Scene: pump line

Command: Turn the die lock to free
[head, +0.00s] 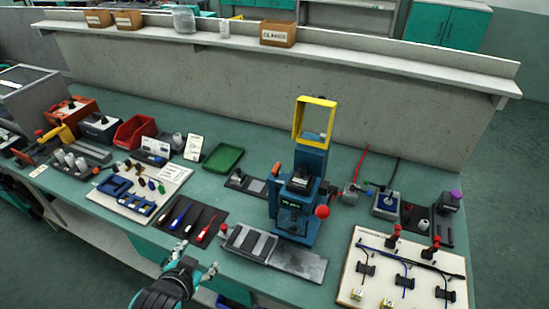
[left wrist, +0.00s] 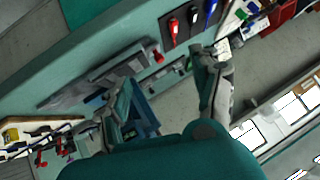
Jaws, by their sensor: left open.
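A blue press (head: 292,200) with a raised yellow frame (head: 315,120) stands at the middle of the bench in the head view. It has a red ball knob (head: 322,211) at its right and an orange knob (head: 276,168) at its left. A slotted grey fixture (head: 250,242) with a small red knob (head: 224,227) lies at its front. I cannot tell which part is the die lock or its setting. My left gripper (head: 199,257) is open and empty, near the bench's front edge, left of the fixture and apart from it. My right gripper is not in view.
A dark mat (head: 190,218) with several hand tools lies just beyond my left gripper. A white board (head: 130,196) with blue holders is farther left, a green tray (head: 222,157) behind. A cable board (head: 375,287) is at right.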

